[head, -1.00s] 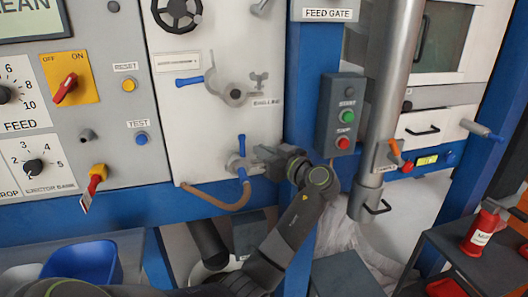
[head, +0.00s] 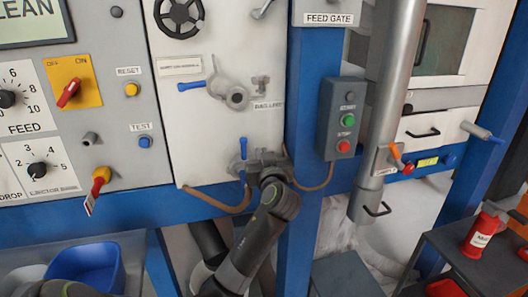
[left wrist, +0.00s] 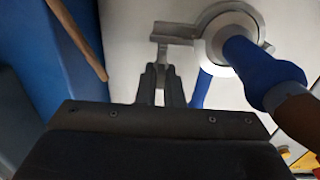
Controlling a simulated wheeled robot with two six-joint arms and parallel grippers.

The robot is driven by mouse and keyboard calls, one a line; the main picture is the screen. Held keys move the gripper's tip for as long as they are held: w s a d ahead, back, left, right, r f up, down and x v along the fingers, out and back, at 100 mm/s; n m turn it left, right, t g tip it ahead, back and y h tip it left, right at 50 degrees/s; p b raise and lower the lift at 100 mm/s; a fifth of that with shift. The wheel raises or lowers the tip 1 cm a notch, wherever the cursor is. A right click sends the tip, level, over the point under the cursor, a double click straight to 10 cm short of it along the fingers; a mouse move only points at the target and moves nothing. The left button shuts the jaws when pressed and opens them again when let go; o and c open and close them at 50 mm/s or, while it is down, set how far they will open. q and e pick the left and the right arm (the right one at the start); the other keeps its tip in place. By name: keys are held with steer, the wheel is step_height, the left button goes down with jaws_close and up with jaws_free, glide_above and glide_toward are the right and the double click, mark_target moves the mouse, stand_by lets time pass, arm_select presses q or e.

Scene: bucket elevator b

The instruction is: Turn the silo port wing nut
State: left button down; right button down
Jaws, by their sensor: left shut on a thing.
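The lower port on the white panel is a round grey fitting with a blue lever (head: 243,148). In the left wrist view, its grey ring (left wrist: 213,42) has an arm reaching left to a small grey piece, apparently the wing nut (left wrist: 159,50). My left gripper (head: 258,160) is at the right side of this port, its fingers shut on that small piece. The fingers (left wrist: 160,82) point at the panel and hide part of the nut. An upper port (head: 237,97) has its own blue lever and a small wing nut (head: 262,82).
A brown hose (head: 222,205) curves below the lower port. A blue post (head: 305,110) and a grey start/stop box (head: 342,118) stand to the right. A blue bin (head: 85,268) is at lower left. A dark cart (head: 445,237) is at lower right.

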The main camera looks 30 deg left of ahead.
arm_select(q)
steer(key=shift+s+a+r+m+t+h+p, duration=0.1)
steer(key=shift+a+m+t+h+p, duration=0.1)
steer(key=shift+m+t+h+p, duration=1.25)
steer(key=shift+s+a+r+m+t+h+p, duration=0.15)
steer(key=shift+m+t+h+p, duration=0.6)
steer(key=shift+m+h, duration=1.25)
steer(key=shift+n+h, duration=0.35)
steer(key=shift+h, duration=0.4)
steer(key=c, duration=1.3)
jaws_free()
steer(key=shift+w+f, duration=0.1)
steer(key=shift+f, duration=0.05)
steer(key=shift+c, duration=0.2)
steer(key=shift+f, duration=0.15)
steer(key=shift+f, duration=0.15)
